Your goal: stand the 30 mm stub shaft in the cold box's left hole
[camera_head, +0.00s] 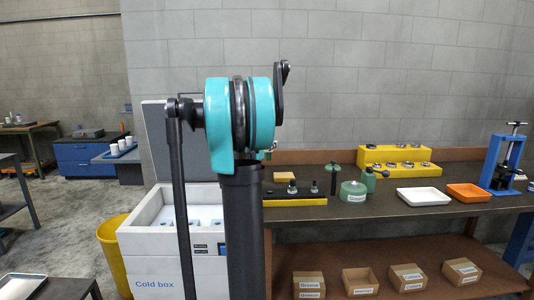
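The white cold box (160,262) stands on the floor at the lower left, with its grey lid (160,140) raised at the back. Inside I see a pale plate with a few small dark or bluish marks. My arm covers the box's right part, and I cannot tell the left hole apart. A small dark and metal upright piece (292,187) stands on a low black and yellow rack (298,201) on the bench. I cannot tell whether it is the 30 mm stub shaft. My gripper cannot be made out; my teal and dark arm links fill the middle.
The dark bench (420,211) holds green tools, a green round container (353,191), a yellow stepped rack (394,155), a white tray (423,196), an orange tray (468,192) and a blue press (505,163). Cardboard boxes sit on its lower shelf. A yellow bin (112,250) stands left of the cold box.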

